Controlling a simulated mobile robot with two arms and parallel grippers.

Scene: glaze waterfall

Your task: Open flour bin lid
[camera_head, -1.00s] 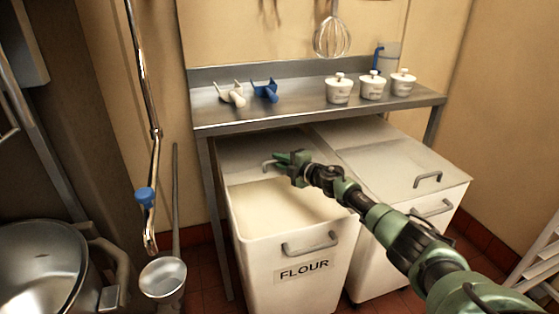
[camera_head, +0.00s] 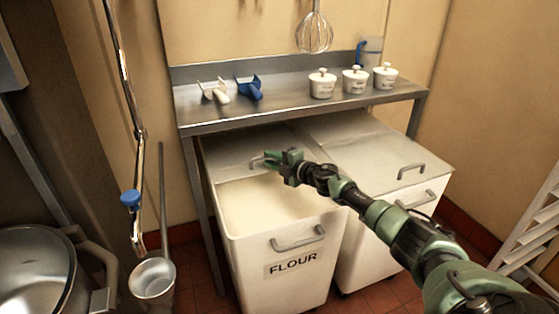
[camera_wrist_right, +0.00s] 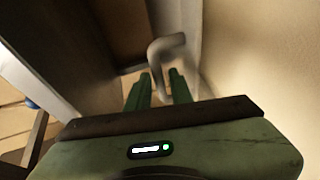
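The flour bin (camera_head: 312,257) is white, with a FLOUR label. Its front part is uncovered and pale flour (camera_head: 262,203) shows inside. Its grey lid (camera_head: 226,153) covers only the back part, under the shelf. My right gripper (camera_head: 268,156) is at the lid's handle (camera_head: 256,163). In the right wrist view the grey lid handle (camera_wrist_right: 164,48) passes down at the two green fingers (camera_wrist_right: 160,88). The fingers stand slightly apart, and blur hides whether they press on it. My left gripper is not in view.
A second white bin (camera_head: 378,245) with a closed lid stands close at the right. A steel shelf (camera_head: 215,122) overhangs both bins, with scoops and lidded pots on it. A metal pot (camera_head: 30,270) and ladle (camera_head: 152,280) are at the left; a white rack is at the right.

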